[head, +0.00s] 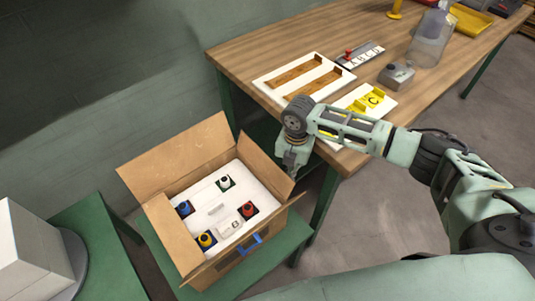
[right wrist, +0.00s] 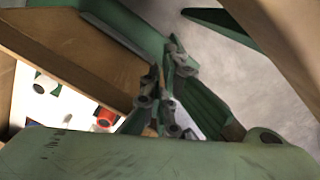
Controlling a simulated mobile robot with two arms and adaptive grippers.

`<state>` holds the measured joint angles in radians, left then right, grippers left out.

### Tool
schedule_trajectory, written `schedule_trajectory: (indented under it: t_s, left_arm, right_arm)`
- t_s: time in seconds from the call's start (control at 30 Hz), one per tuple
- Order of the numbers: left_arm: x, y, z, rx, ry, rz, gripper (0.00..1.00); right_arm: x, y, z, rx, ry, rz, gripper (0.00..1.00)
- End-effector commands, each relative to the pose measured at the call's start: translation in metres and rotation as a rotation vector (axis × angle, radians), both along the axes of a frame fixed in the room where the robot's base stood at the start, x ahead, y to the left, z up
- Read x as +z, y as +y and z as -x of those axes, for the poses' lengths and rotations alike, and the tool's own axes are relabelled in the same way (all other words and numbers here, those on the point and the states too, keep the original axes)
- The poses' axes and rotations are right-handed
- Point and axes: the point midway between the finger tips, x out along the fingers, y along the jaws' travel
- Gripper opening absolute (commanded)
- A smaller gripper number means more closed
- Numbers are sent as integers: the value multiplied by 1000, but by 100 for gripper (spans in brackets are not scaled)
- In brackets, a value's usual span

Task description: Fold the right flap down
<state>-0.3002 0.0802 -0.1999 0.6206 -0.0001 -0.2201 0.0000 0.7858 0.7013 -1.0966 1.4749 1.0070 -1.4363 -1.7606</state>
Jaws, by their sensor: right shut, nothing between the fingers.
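An open cardboard box (head: 270,238) stands on a low green stand, with a white insert (head: 205,190) inside. Its right flap (head: 262,160) stands up and leans outward. The back flap (head: 180,155) and left flap (head: 175,235) are also raised. My right gripper (head: 287,172) is shut and empty, pointing down at the outer side of the right flap, close to its top corner; I cannot tell whether it touches. In the right wrist view its fingers (right wrist: 165,105) are together beside a brown cardboard panel (right wrist: 85,60). My left gripper is not in view.
The insert holds several coloured round pieces, including a red one (head: 248,209). A wooden table (head: 235,60) with trays and a clear jar (head: 430,38) stands behind and right of the box. A white block (head: 30,250) is at the left on another green surface.

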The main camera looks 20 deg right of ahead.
Motion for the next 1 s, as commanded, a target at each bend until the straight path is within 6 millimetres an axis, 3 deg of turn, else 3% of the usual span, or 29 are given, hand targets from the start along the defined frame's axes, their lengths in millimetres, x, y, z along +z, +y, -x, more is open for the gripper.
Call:
schedule_trajectory:
  t_s: [0.43,1.0]
  left_arm:
    - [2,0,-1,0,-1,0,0]
    - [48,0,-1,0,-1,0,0]
  right_arm:
    - [2,1,0,0,0,0,0]
    - [27,43,15,3,1,-1,0]
